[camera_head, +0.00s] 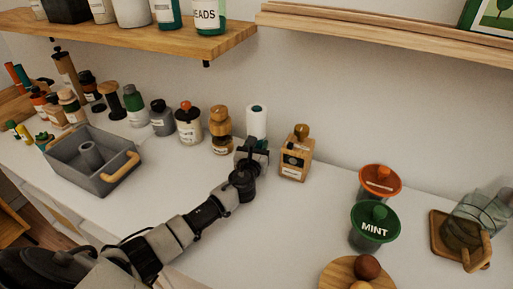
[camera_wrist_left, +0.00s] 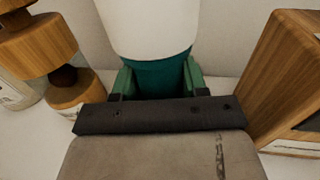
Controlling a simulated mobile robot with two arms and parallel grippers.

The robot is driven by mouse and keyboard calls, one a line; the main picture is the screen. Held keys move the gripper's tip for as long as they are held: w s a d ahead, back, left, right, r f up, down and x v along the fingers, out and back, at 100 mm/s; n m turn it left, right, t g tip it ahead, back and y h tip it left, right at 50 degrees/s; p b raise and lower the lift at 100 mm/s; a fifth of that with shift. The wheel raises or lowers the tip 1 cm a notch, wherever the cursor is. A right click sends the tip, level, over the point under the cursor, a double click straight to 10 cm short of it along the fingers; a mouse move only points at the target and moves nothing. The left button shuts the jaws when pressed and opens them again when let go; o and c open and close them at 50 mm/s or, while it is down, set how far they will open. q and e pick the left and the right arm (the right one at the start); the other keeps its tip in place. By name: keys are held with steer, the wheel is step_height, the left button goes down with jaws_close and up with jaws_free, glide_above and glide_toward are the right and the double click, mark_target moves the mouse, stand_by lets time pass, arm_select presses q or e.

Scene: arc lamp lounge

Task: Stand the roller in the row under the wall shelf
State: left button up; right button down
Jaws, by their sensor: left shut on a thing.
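The roller (camera_head: 256,121), a white cylinder with a dark hole in its top, stands upright near the wall. In the left wrist view its white body and teal lower part (camera_wrist_left: 155,78) show. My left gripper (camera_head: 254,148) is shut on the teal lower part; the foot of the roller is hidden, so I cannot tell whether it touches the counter. The roller is in a gap of the row, between a stacked wooden piece (camera_head: 220,130) at left and a wooden box with a knob (camera_head: 296,155) at right. The wall shelf (camera_head: 150,43) is above left. My right gripper is not in view.
The row continues left with a white jar with orange knob (camera_head: 189,125), a grey jar (camera_head: 162,118) and several others. A grey crate (camera_head: 115,185) stands in front of it. The counter's middle is clear.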

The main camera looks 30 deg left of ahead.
arm_select(q)
steer(key=shift+r, duration=0.1)
steer(key=o, duration=0.7)
steer(key=shift+f, duration=0.2)
steer(key=shift+c, duration=0.2)
steer(key=o, duration=0.5)
steer(key=shift+c, duration=0.2)
steer(key=shift+r, duration=0.1)
steer(key=shift+s+r, duration=0.1)
steer(key=shift+r, duration=0.05)
steer(key=v, duration=1.2)
steer(key=shift+p, duration=0.3)
